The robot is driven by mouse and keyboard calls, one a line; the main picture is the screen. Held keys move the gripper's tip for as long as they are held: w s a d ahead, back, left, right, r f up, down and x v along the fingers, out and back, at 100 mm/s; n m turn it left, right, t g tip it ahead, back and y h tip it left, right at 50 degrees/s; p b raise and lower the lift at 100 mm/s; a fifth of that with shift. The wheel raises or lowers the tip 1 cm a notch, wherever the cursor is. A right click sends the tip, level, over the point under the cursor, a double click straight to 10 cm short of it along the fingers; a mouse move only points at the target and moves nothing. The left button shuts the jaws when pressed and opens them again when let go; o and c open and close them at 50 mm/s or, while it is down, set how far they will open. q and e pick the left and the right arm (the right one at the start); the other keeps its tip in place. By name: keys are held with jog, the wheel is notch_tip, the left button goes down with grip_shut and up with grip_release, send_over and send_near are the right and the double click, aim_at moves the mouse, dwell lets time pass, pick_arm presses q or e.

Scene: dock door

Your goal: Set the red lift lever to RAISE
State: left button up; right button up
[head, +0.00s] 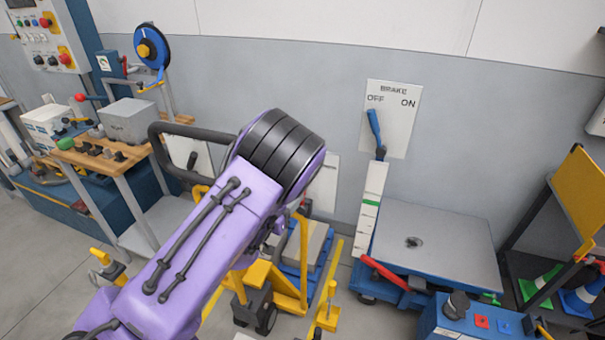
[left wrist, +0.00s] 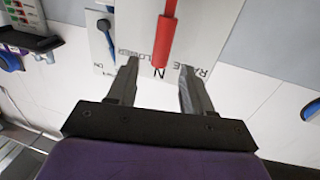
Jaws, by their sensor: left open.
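In the left wrist view the red lift lever (left wrist: 165,42) comes down from the top edge, its tip close to the letter N on a white panel (left wrist: 140,40). The words LOWER and RAISE show on either side of it, RAISE to the right and partly covered by a finger. My left gripper (left wrist: 157,82) is open, its fingers on either side of the lever's tip, with no visible contact. My right gripper is not in view.
A BRAKE panel (head: 400,112) with a blue lever (head: 375,130) is on the wall to the right, the lever tilted toward OFF. Below it stands a lift table (head: 440,235) with a red bar (head: 395,272). A workbench (head: 105,160) stands at left.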

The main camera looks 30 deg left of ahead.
pick_arm(q)
jog(key=w, duration=0.2)
jog(key=w+p, duration=0.1)
jog(key=w, duration=0.1)
jog(key=w+p, duration=0.1)
jog(key=w, duration=0.2)
jog(key=shift+a, duration=0.25)
jog(key=shift+w, duration=0.5)
grip_shut()
